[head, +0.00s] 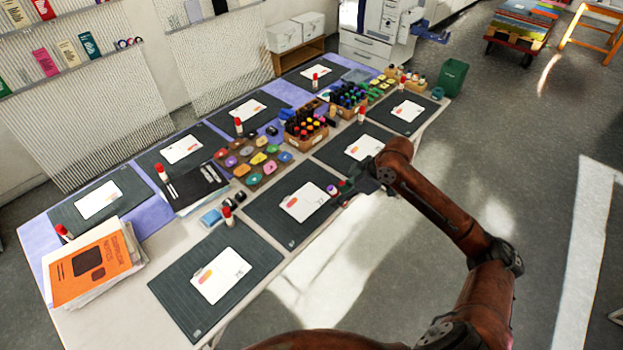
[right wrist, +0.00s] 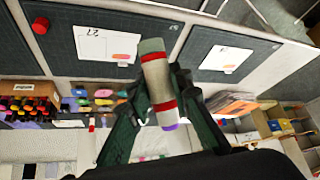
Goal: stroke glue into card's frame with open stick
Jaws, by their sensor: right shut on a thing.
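My right gripper (head: 350,189) is shut on a glue stick, held above the right part of the middle front mat. In the right wrist view the glue stick (right wrist: 157,80) has a pale body, red bands and a bare purple tip at its lower end. In the head view its purple end (head: 332,189) shows near the right edge of the card (head: 305,202). I cannot tell whether it touches. The card, white with orange-pink print, also shows in the right wrist view (right wrist: 108,45). A loose red cap (right wrist: 40,26) is on the mat there. My left gripper is not in view.
More mats with cards lie along the table, including the front left card (head: 221,275). A capped stick (head: 228,216) stands behind that one. Coloured pads (head: 258,158) and a bottle box (head: 306,128) fill the middle. An orange book (head: 92,262) lies on a stack at left.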

